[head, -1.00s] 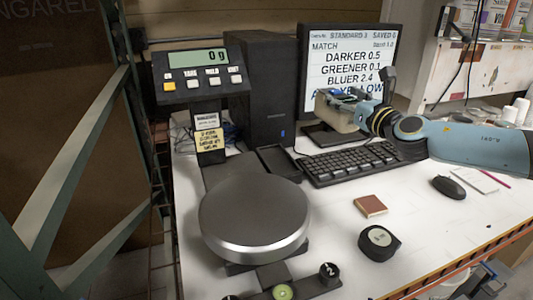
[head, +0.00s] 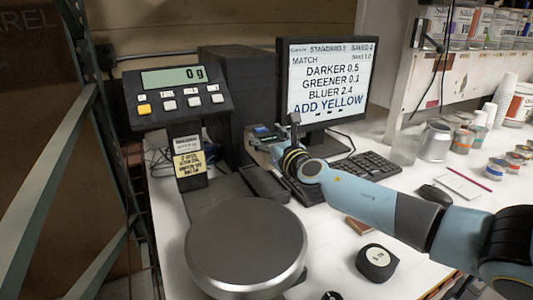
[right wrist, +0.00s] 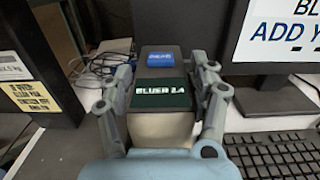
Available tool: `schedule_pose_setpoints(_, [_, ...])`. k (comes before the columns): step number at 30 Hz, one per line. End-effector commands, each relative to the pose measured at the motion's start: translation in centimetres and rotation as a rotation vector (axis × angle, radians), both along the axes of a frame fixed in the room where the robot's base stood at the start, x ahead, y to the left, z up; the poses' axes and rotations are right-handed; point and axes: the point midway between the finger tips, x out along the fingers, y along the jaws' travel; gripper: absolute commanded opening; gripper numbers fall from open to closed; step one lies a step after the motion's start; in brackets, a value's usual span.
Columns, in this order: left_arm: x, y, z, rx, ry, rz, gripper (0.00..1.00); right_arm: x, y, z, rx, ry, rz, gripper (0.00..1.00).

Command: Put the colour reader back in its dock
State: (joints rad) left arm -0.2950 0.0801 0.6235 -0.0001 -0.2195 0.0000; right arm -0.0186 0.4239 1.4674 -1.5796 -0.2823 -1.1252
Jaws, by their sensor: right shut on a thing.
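The colour reader is a beige-grey block with a dark top, a small screen reading "BLUER 2.4" and a blue label. It shows in the head view (head: 262,137) and the right wrist view (right wrist: 160,125). My right gripper (right wrist: 168,78) is shut on it, with one finger along each side. In the head view this gripper (head: 272,140) is left of the monitor, in front of the black computer tower. A low black tray (head: 264,184), which looks like the dock, lies just below the reader and left of the keyboard. The gap between them is hard to judge. My left gripper is out of view.
The scale's round pan (head: 245,245) and its display (head: 180,95) stand left of the tray. The monitor (head: 325,80) and keyboard (head: 365,165) are at the right. Cables lie behind the reader.

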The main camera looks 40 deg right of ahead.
Motion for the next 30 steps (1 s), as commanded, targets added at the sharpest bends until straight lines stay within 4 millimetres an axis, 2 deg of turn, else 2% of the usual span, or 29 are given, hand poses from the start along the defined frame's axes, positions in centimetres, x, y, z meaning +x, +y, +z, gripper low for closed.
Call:
schedule_pose_setpoints(3, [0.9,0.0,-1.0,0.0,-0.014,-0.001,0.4,0.1,0.1,-1.4,-0.001,-0.001,-0.001,0.02])
schedule_pose_setpoints(6, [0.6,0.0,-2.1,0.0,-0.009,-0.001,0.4,0.1,0.1,-3.1,-0.002,-0.002,-0.001,0.02])
schedule_pose_setpoints(9, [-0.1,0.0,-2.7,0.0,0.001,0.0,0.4,0.1,0.0,-3.9,-0.003,-0.002,-0.001,0.02])
schedule_pose_setpoints(15, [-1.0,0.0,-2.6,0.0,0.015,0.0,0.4,0.1,0.0,-3.8,-0.001,-0.004,0.0,0.02])
schedule_pose_setpoints(30, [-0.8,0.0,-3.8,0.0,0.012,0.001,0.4,0.1,0.0,-4.9,-0.002,-0.004,0.0,0.02])
